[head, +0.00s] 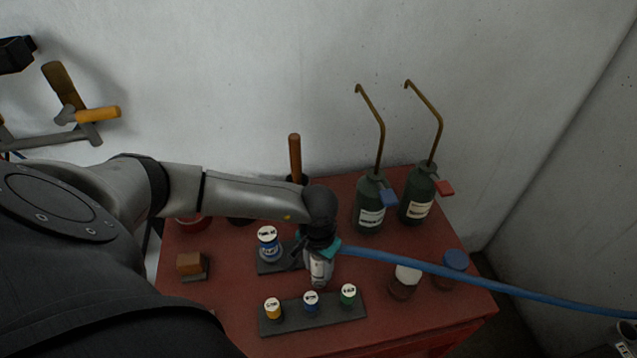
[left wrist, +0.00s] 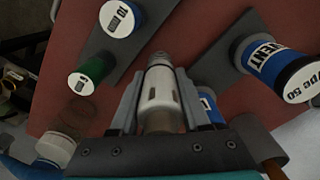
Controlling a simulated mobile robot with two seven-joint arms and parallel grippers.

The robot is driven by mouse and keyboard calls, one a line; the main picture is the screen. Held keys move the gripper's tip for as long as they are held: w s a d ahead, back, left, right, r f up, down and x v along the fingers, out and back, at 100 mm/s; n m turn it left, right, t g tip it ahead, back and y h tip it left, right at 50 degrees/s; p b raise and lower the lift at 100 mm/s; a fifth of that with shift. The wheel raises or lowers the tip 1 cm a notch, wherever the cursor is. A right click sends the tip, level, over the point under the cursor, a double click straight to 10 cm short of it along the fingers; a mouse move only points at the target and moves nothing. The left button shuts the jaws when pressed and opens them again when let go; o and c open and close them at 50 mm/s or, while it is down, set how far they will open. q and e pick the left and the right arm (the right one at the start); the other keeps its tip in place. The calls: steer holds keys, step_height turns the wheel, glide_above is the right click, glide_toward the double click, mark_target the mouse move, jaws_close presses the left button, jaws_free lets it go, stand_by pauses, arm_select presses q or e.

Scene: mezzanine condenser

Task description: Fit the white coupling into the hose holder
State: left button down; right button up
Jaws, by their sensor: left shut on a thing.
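The white coupling (head: 318,272) is held in my left gripper (head: 319,262), pointing down above the red cabinet top, just behind the front dark rack. In the left wrist view the coupling (left wrist: 160,92) lies between the two grey fingers of my left gripper (left wrist: 162,104), which are shut on it. The blue hose (head: 430,267) runs from the gripper to the right. A dark base (head: 268,268) carries a blue, white-capped post (head: 268,245), left of the gripper. I cannot tell for certain which fixture is the hose holder. My right gripper is out of view.
The front rack (head: 330,320) bears yellow (head: 272,308), blue (head: 311,301) and green (head: 348,294) capped posts. Two green oil cans (head: 370,205) (head: 416,203) stand behind right. Jars (head: 404,283) (head: 454,263) are near the hose. A brown block (head: 190,263) sits left.

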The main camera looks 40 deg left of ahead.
arm_select(q)
steer(key=shift+f, duration=0.15)
steer(key=shift+c, duration=1.9)
jaws_free()
